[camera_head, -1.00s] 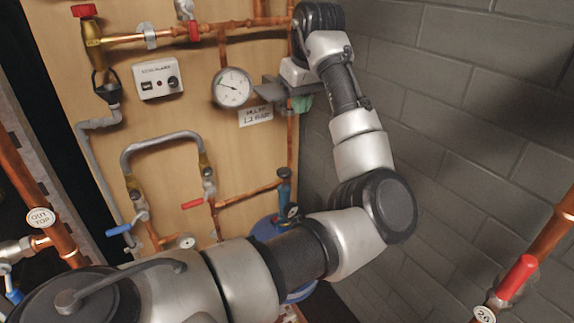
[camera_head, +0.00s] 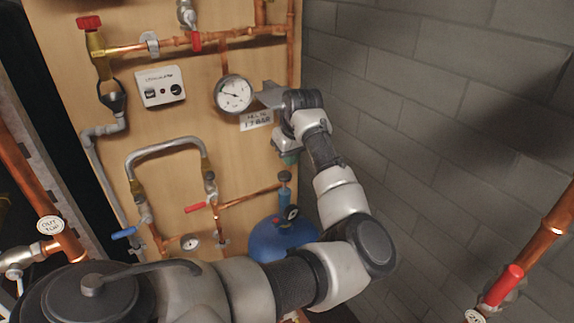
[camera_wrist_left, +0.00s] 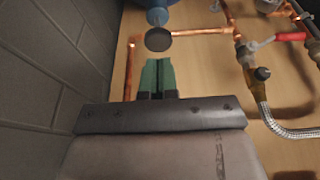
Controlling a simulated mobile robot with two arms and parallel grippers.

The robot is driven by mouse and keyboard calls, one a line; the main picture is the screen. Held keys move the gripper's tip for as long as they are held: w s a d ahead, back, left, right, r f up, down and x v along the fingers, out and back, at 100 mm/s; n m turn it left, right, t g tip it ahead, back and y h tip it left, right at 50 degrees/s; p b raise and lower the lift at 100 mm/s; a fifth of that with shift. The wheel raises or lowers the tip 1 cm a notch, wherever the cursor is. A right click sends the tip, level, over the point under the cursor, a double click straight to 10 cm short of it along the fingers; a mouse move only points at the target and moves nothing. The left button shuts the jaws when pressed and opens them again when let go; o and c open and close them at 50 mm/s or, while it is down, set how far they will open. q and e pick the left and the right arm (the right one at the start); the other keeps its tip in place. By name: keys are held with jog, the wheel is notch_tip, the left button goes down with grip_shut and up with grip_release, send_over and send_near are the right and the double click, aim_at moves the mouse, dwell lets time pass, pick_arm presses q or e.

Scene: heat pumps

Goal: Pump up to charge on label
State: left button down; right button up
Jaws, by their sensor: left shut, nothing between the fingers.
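A blue vessel (camera_head: 270,242) stands low in front of the panel, with a small dark gauge (camera_head: 292,213) at its top. Above it, a blue upright stem (camera_head: 284,196) carries a dark round knob (camera_head: 285,177), which looks like a pump handle. The wrist view also shows the knob (camera_wrist_left: 158,39). My left gripper (camera_head: 290,160), with green fingers, is just above the knob; its fingers (camera_wrist_left: 156,64) are shut and empty. A white label (camera_head: 256,120) with "BAR" on it is below a large round dial (camera_head: 233,94); its value is hard to read. My right gripper is out of view.
A grey brick wall (camera_head: 430,110) is close on the right of my arm. Copper pipes, a white control box (camera_head: 161,86), and red (camera_head: 196,208) and blue (camera_head: 124,233) valve levers crowd the wooden panel. A red-handled pipe (camera_head: 503,286) stands at lower right.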

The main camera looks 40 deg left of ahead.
aim_at(286, 176)
pick_arm(q)
jog(key=x, duration=0.5)
jog(key=shift+p, duration=0.4)
jog(key=shift+w+f, duration=0.1)
